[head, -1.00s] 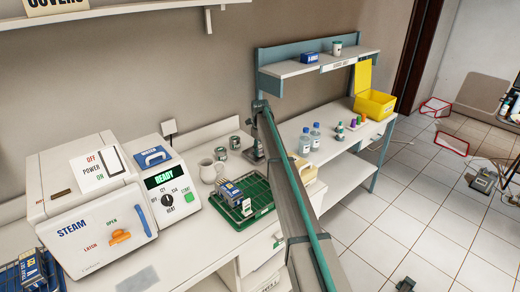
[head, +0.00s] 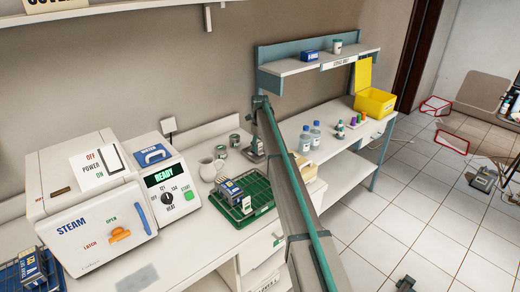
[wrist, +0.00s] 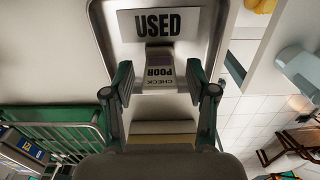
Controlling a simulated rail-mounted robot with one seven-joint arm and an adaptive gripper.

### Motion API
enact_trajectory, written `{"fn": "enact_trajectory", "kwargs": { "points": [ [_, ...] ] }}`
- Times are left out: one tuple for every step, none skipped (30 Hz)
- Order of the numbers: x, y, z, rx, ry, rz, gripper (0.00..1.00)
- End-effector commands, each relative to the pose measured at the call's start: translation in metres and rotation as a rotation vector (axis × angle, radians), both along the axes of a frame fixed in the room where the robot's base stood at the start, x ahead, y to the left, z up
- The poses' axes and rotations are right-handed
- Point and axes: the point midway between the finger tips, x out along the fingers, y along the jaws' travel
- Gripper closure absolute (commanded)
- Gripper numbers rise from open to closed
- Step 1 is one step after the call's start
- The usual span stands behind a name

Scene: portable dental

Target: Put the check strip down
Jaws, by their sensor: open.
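The check strip (wrist: 160,70), a small pale piece marked CHECK POOR with a dark end, lies between my fingers in the wrist view, over a metal tray (wrist: 102,32) with a white USED label (wrist: 158,23). My gripper (wrist: 158,82) is open, with a finger on each side of the strip and a visible gap at both sides. The strip appears to rest in the tray, its dark end against the label. In the head view my gripper (head: 255,152) is small beyond my arm, at the back of the counter; I cannot make out the strip there.
A green rack (head: 262,205) with blue-and-white packs stands just in front of my gripper; it also shows in the wrist view (wrist: 50,118). Bottles (head: 310,137) and a yellow bin (head: 374,103) stand to the right.

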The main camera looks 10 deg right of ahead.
Motion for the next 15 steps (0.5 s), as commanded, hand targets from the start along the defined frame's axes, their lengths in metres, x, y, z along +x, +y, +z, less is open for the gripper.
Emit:
{"fn": "enact_trajectory", "kwargs": {
  "points": [
    [0.001, 0.000, 0.007, 0.000, -0.001, 0.000, 0.43],
    [0.001, 0.000, 0.011, 0.000, -0.001, 0.000, 0.43],
    [0.001, 0.000, 0.018, 0.000, -0.002, 0.000, 0.43],
    [0.001, 0.000, 0.024, 0.000, -0.002, 0.000, 0.43],
    [0.001, 0.000, 0.030, 0.000, -0.002, 0.000, 0.43],
    [0.001, 0.000, 0.038, 0.000, -0.001, 0.000, 0.43],
    [0.001, 0.000, 0.044, 0.000, -0.002, 0.000, 0.43],
    [0.001, 0.000, 0.050, 0.000, -0.002, 0.000, 0.43],
    [0.001, 0.000, 0.058, 0.000, -0.002, 0.000, 0.43],
    [0.001, 0.000, 0.064, 0.000, -0.001, 0.000, 0.43],
    [0.001, 0.000, 0.069, 0.000, -0.001, 0.000, 0.43],
    [0.001, 0.000, 0.076, 0.000, -0.002, 0.000, 0.43],
    [0.001, 0.000, 0.081, 0.000, -0.001, 0.000, 0.43],
    [0.001, 0.000, 0.085, 0.001, -0.001, 0.000, 0.43],
    [0.001, 0.000, 0.090, 0.000, 0.000, 0.000, 0.43]
  ]
}}
